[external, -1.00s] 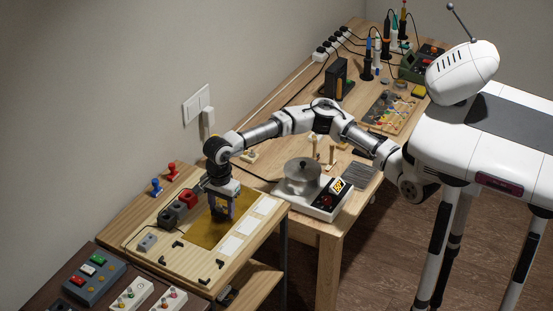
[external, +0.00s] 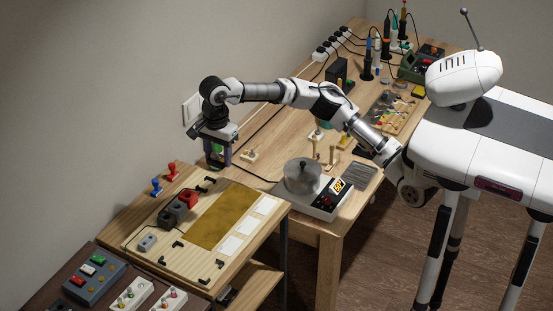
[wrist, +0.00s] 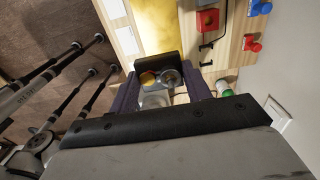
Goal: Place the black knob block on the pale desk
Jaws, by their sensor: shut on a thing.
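My gripper (external: 217,155) is shut on the black knob block (wrist: 170,62), which has an orange and a grey round knob. The wrist view shows the block between my two dark purple fingers (wrist: 160,95). In the external view the block is hard to make out between the fingers. The pale desk (external: 262,135) of light wood stands beyond the board's bench, to the right of my gripper.
A round-topped device (external: 320,203) stands on the desk's near end, with small wooden pieces behind it. The work board (external: 150,245) holds a yellow sheet (external: 222,215), black brackets and a red block (external: 188,197). Red and blue stamps (external: 157,187) stand by the wall.

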